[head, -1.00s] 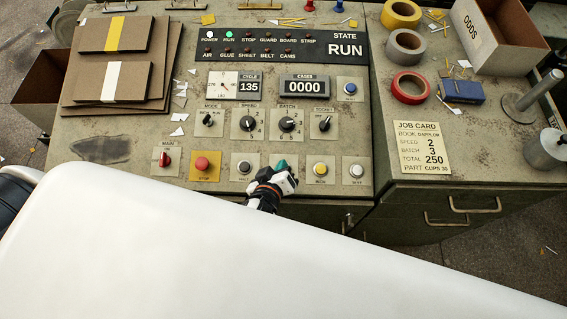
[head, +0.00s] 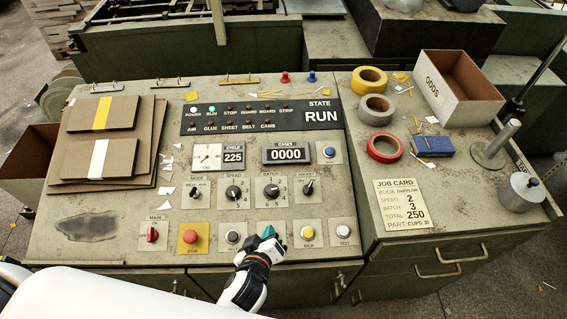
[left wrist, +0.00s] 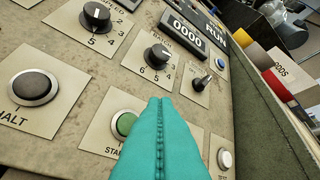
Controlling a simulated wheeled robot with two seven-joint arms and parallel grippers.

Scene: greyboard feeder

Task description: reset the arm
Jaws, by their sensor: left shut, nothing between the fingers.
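My left gripper (head: 268,236) is over the lower row of the control panel (head: 110,200), in front of the green start button. Its teal fingers are shut with nothing between them; they also show in the left wrist view (left wrist: 158,110). The green start button (left wrist: 124,124) shows just left of the fingertips there, and I cannot tell whether they touch it. The halt button (left wrist: 34,88) is farther left. The display (head: 322,117) reads RUN, with the power and run lamps lit. The cases counter (head: 287,154) reads 0000. My right gripper is not in view.
Knobs stand above the button row, including the batch knob (head: 271,191). To the right are tape rolls (head: 385,147), a blue box (head: 433,146), the ODDS box (head: 465,85) and a job card (head: 401,205). Board stacks (head: 105,113) lie at the left.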

